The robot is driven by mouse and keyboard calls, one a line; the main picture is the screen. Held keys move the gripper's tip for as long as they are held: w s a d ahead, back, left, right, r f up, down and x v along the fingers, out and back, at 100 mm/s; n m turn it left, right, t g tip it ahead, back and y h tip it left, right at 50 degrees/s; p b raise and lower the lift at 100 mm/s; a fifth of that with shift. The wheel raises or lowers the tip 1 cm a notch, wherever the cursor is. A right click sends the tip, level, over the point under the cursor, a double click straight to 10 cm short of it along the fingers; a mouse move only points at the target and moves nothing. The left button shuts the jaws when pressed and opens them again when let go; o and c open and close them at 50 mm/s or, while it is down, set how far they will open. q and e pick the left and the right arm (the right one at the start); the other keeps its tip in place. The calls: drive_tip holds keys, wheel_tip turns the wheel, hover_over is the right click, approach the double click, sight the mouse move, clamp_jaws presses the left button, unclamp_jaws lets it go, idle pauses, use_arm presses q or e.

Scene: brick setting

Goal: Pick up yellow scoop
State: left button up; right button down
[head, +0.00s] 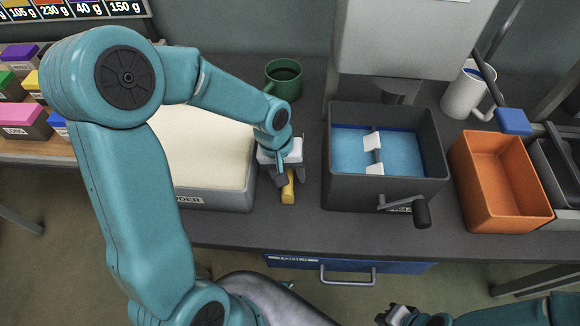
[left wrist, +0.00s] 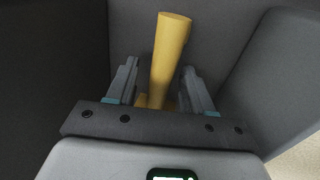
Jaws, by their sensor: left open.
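The yellow scoop (head: 288,191) shows as a short yellow handle in the narrow strip between the powder tray and the dark mixing bin. In the left wrist view its handle (left wrist: 170,60) stands between the two fingers, with gaps on both sides; its lower end is partly hidden by my gripper. My left gripper (head: 286,180) is open, pointing down over the scoop. It also shows in the left wrist view (left wrist: 160,88). My right gripper (head: 398,313) is low at the bottom edge of the head view, and its jaw state is unclear.
The powder tray (head: 215,199) is left of the scoop. The dark bin (head: 335,190) with a crank (head: 422,212) is to the right. A green mug (head: 284,82) stands behind. An orange bin (head: 470,175) and white mug (head: 462,98) are farther right.

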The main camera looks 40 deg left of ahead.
use_arm(q)
drive_tip(key=shift+f, duration=0.2)
drive_tip(key=shift+s+d+r, duration=0.1)
drive_tip(key=shift+s+r, duration=0.05)
drive_tip(key=shift+s, duration=0.1)
drive_tip(key=shift+w, duration=0.2)
drive_tip(key=c, duration=0.9)
drive_tip(key=shift+s, duration=0.1)
clamp_jaws()
drive_tip(key=shift+r, duration=0.3)
drive_tip(key=w+d+p+v, duration=0.1)
drive_tip(key=v, duration=0.8)
drive_tip(key=w+d+v, duration=0.1)
drive_tip(key=d+v, duration=0.1)
drive_tip(key=v, duration=0.8)
drive_tip(key=shift+r+p, duration=0.35)
drive_tip(key=shift+r, duration=0.05)
